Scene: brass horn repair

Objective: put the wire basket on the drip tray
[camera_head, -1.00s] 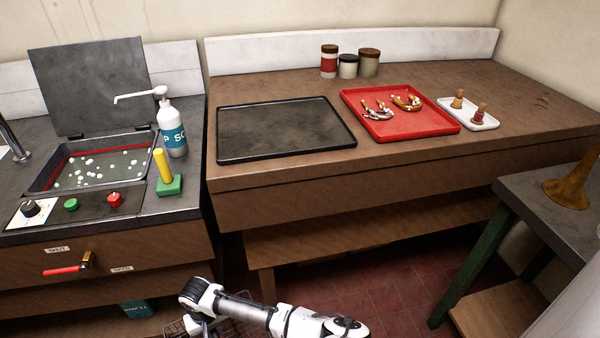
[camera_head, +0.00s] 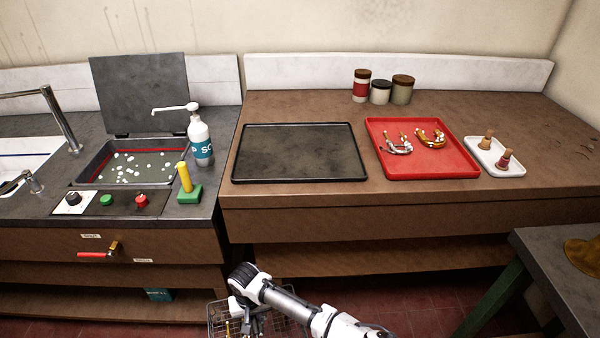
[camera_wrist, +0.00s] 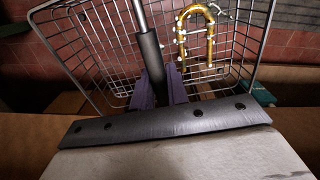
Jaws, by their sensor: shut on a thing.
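The wire basket (camera_head: 217,313) hangs low in front of the bench, partly cut off by the bottom edge of the head view. In the wrist view the basket (camera_wrist: 85,45) fills the top, with a brass U-shaped tube (camera_wrist: 181,35) dotted with white foam inside it. My gripper (camera_wrist: 158,80) is shut on the basket's handle, a metal rod with a dark grip. My gripper (camera_head: 254,322) is below bench height, partly hidden by my arm. The drip tray (camera_head: 299,180), black, flat and empty, lies on the brown bench above and beyond the basket.
A red tray (camera_head: 456,173) with two foamy horn parts lies right of the drip tray. A white tray (camera_head: 487,165) with two corks is farther right. Left are an open-lidded tank (camera_head: 125,168), a soap bottle (camera_head: 199,137) and a yellow-handled brush (camera_head: 185,180). The bench's front edge stands above the basket.

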